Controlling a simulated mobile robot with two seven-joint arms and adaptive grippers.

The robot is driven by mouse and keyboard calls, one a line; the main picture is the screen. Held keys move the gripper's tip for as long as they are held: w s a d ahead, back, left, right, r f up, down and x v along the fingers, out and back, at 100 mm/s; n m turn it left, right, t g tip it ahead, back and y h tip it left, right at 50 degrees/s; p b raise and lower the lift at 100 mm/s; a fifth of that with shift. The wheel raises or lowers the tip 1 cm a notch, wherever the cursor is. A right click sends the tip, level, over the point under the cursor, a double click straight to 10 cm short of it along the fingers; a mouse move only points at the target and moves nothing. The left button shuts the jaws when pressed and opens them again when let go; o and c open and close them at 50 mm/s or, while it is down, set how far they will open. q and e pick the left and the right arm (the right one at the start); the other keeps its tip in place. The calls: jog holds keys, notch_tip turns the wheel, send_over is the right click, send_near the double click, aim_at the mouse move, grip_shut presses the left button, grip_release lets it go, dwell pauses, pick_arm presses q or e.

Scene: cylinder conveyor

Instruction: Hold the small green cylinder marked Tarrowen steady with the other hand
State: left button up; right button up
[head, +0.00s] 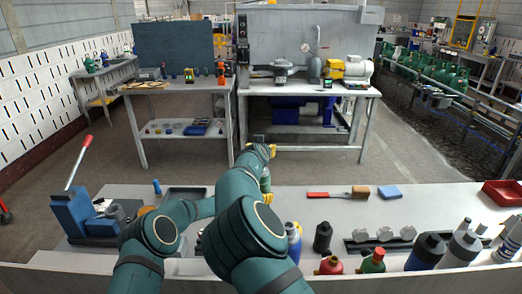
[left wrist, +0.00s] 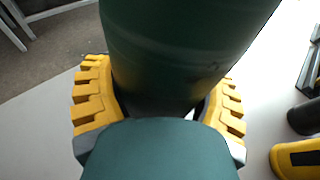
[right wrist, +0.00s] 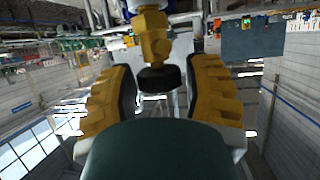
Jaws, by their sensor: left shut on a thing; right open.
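A dark green cylinder (left wrist: 180,45) fills the top middle of the left wrist view. My left gripper (left wrist: 160,105) is shut on it, with a yellow finger on each side. No marking on it can be read. In the head view my left gripper (head: 265,173) is beyond my teal arm links, which hide most of the grip. My right gripper (right wrist: 160,95) is open. A brass valve (right wrist: 155,35) with a dark knob shows between its fingers in the right wrist view, with gaps on both sides. How far the knob reaches between the fingers is unclear.
The pale bench (head: 440,205) holds a blue lever device (head: 75,213) at left, a red-handled brush (head: 335,194), a blue block (head: 389,192) and a red tray (head: 503,192). Small red (head: 331,266) and green (head: 373,262) cylinders and dark bottles stand along the near edge.

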jog(key=shift+f+h, duration=0.1)
jog(key=shift+h, duration=0.2)
jog(key=shift+a+m+h, duration=0.1)
jog(key=shift+m+h, duration=0.9)
jog(key=shift+m+g+h, duration=1.3)
jog(key=shift+m+h, duration=0.6)
jog(key=shift+h, duration=0.1)
jog(key=shift+f, duration=1.2)
